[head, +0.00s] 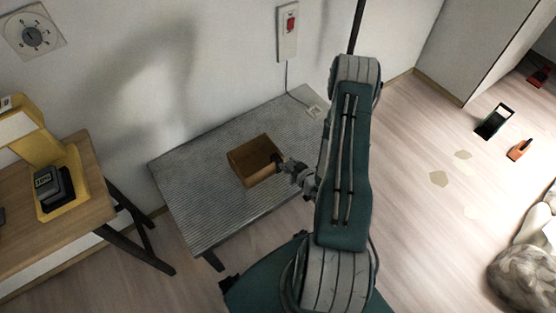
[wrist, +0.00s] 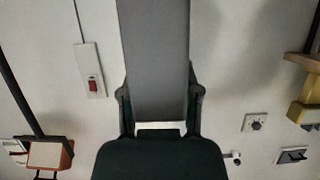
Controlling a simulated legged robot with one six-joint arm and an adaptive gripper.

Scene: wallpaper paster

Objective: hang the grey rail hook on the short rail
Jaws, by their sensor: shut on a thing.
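My gripper (head: 283,165) is by the right rim of an open brown box on the grey table in the head view. In the wrist view its two dark fingers (wrist: 161,106) are shut on a flat grey piece, the grey rail hook (wrist: 155,55). The piece extends up out of the top of that view, so its far end is hidden. In the head view the held piece is too small to make out. I cannot pick out the short rail in either view.
The brown box (head: 238,157) stands on the ribbed grey table (head: 205,207) against the wall. A red switch (head: 290,23) is on the wall above, and also shows in the wrist view (wrist: 93,85). A wooden desk (head: 92,205) is at left.

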